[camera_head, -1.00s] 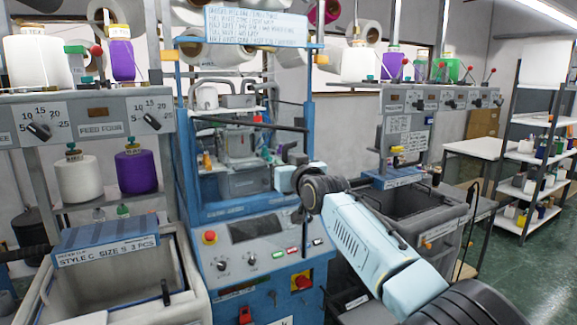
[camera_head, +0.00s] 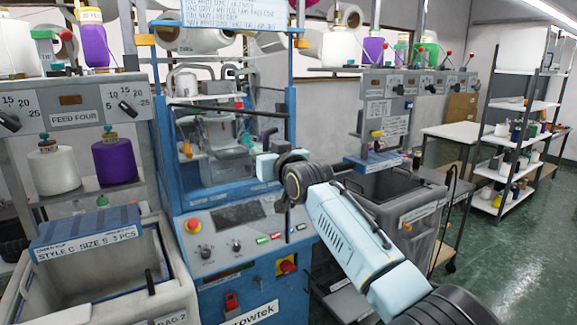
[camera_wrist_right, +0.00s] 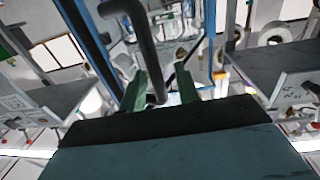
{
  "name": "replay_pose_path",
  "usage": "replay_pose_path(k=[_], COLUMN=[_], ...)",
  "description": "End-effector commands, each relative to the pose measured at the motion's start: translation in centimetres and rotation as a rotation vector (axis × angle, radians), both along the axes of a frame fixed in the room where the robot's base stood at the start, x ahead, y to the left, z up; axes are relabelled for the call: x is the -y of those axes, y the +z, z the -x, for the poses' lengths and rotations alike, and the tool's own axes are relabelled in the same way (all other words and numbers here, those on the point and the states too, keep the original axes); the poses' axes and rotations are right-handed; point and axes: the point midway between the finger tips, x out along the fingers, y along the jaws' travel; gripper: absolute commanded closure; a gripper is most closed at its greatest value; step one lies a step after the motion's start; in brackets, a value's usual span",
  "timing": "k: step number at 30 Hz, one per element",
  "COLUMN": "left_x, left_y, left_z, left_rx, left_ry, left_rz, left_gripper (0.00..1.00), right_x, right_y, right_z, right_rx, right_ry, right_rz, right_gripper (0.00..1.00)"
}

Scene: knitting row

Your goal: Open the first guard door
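The first guard door (camera_head: 222,140) is a clear panel in the blue frame of the knitting machine, with dark bars on its front. It appears closed, though a small gap would be hard to see. My right gripper (camera_head: 264,160) is in front of the door's lower right side. In the right wrist view the green fingers (camera_wrist_right: 161,88) stand apart. A black bar handle (camera_wrist_right: 148,55) runs down between them, closer to the left finger, with space towards the right finger. My left gripper is not in view.
Below the door is a control panel (camera_head: 235,215) with knobs and a red button. A grey bin with a blue STYLE C sign (camera_head: 85,232) stands at left. Another grey bin (camera_head: 400,195) is right of the machine. Shelves (camera_head: 515,140) stand far right beside open green floor.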

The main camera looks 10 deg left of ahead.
Motion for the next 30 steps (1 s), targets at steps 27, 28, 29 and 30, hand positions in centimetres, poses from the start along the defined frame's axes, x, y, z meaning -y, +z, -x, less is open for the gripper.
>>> replay_pose_path(k=[27, 28, 29, 30], left_x=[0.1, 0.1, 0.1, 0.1], left_y=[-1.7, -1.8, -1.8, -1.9], left_z=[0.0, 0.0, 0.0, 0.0], left_rx=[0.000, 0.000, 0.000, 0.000], left_ry=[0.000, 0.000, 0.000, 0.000], left_rz=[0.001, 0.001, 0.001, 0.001], left_gripper=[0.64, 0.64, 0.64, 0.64], right_x=[5.7, 5.9, 6.0, 6.2], right_y=[0.0, 0.0, 0.0, 0.0], right_z=[8.1, 8.4, 8.6, 8.9], right_rx=[0.007, 0.006, 0.005, 0.005], right_ry=[-0.010, -0.010, -0.010, -0.010], right_rz=[-0.001, 0.000, -0.001, -0.001], right_gripper=[0.68, 0.68, 0.68, 0.68])
